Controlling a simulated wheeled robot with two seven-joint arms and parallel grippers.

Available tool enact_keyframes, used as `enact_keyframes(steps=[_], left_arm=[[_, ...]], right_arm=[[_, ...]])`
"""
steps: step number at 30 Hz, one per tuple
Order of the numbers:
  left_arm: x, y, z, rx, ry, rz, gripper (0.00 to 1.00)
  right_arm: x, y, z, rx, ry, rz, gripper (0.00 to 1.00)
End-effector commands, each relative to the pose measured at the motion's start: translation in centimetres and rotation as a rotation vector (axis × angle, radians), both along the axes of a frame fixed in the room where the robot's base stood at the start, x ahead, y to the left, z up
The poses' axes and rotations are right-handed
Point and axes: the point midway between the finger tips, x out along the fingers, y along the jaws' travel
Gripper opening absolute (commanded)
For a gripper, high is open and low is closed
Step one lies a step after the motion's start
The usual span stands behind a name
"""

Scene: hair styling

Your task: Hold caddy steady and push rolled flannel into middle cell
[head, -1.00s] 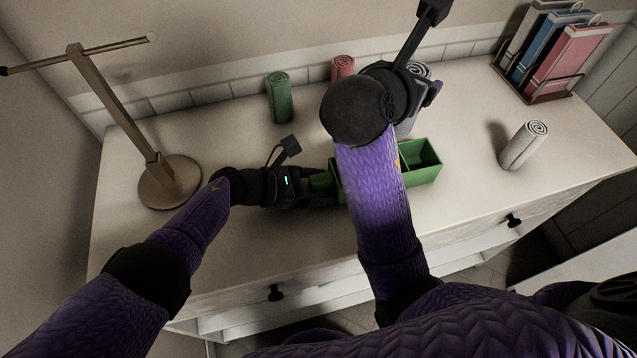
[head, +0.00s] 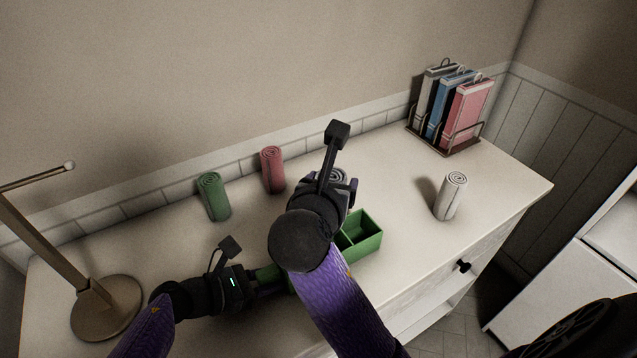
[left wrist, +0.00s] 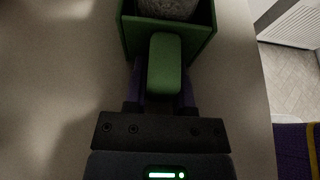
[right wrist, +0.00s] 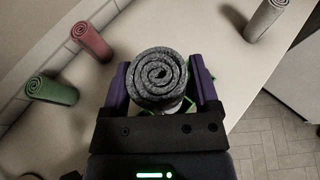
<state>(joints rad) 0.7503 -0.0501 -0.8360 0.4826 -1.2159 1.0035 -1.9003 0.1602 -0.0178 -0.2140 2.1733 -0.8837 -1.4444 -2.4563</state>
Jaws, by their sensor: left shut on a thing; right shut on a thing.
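The green caddy (head: 367,240) stands on the dresser top, partly hidden by my right arm; its right-hand cell looks empty. My left gripper (left wrist: 165,85) is shut on the green tab (left wrist: 165,65) at the caddy's left end. A grey rolled thing (left wrist: 168,8) shows inside the near cell in the left wrist view. My right gripper (right wrist: 160,78) is shut on a grey rolled flannel (right wrist: 157,75), spiral end facing its camera. Bits of green show just beyond that roll. The roll's lower end is hidden, so I cannot tell how deep or in which cell it is.
A green roll (head: 214,197) and a red roll (head: 272,170) stand along the back wall. A white roll (head: 451,196) stands at the right. A book rack (head: 460,148) is at the back right, a stand (head: 105,308) at the left.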

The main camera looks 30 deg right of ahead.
Motion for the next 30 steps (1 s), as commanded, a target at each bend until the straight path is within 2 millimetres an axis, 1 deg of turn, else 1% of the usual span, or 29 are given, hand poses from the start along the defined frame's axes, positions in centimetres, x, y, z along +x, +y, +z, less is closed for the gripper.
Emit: enact_keyframes(steps=[3,6,10,15,30], left_arm=[[0.0,0.0,0.0,0.0,0.0,0.0,0.0],[0.0,0.0,0.0,0.0,0.0,0.0,0.0],[0.0,0.0,0.0,0.0,0.0,0.0,0.0],[0.0,0.0,0.0,0.0,0.0,0.0,0.0],[0.0,0.0,0.0,0.0,0.0,0.0,0.0]], right_arm=[[-0.1,0.0,-1.6,0.0,0.005,0.041,0.2],[0.0,0.0,-2.6,-0.001,0.003,0.071,0.2],[0.0,0.0,-3.5,0.001,0.003,0.096,0.2],[0.0,0.0,-3.9,0.004,0.001,0.106,0.2],[0.0,0.0,-3.9,0.003,0.0,0.105,0.2]])
